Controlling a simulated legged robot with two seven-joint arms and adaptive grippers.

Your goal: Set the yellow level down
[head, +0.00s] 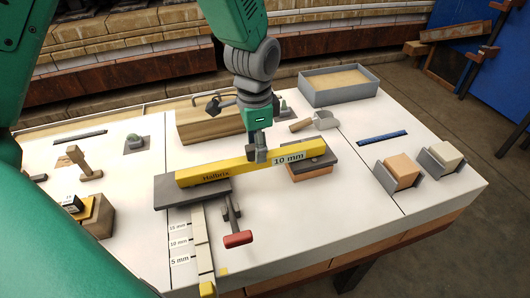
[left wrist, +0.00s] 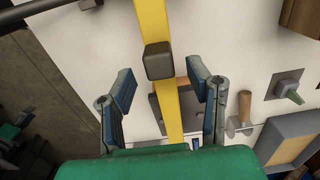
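The long yellow level (head: 225,169), marked "10 mm" and "Holbrix", spans two supports. Its left end is over a dark grey slab (head: 180,194). Its right end is over a dark plate (head: 321,161) on an orange brick (head: 310,174). My left gripper (head: 257,154) is above the level's middle, pointing down. In the left wrist view my left gripper (left wrist: 160,85) has its fingers apart, on either side of the yellow level (left wrist: 155,25), with gaps to it. A dark block (left wrist: 158,62) sits on the level between the fingers. My right gripper is not in view.
A red-handled tool (head: 237,239) and a marked gauge strip (head: 203,240) lie in front of the level. A trowel (head: 318,121), a grey sand tray (head: 340,88) and a wooden box (head: 205,123) are behind. A mallet (head: 82,164) lies left. Bricks in holders (head: 401,170) are right.

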